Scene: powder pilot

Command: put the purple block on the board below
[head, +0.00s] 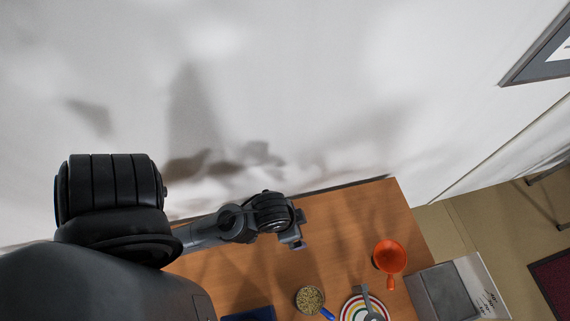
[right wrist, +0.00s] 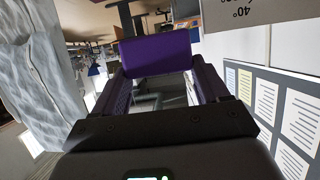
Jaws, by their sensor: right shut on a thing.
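The purple block (right wrist: 158,53) is between the fingers of my right gripper (right wrist: 158,80) in the right wrist view. That gripper is shut on it, and the block spans the gap at the fingertips. My right gripper is not in the head view. My left gripper (head: 296,240) is above the wooden table in the head view; it is too small to tell whether its jaws are open. I cannot make out the board in either view.
The wooden table (head: 350,225) holds an orange pan (head: 389,255), a bowl of greenish grains (head: 310,298), a striped plate (head: 352,311) with a grey utensil, and a blue item (head: 250,314) at the bottom edge. A grey bin (head: 441,292) is at the right.

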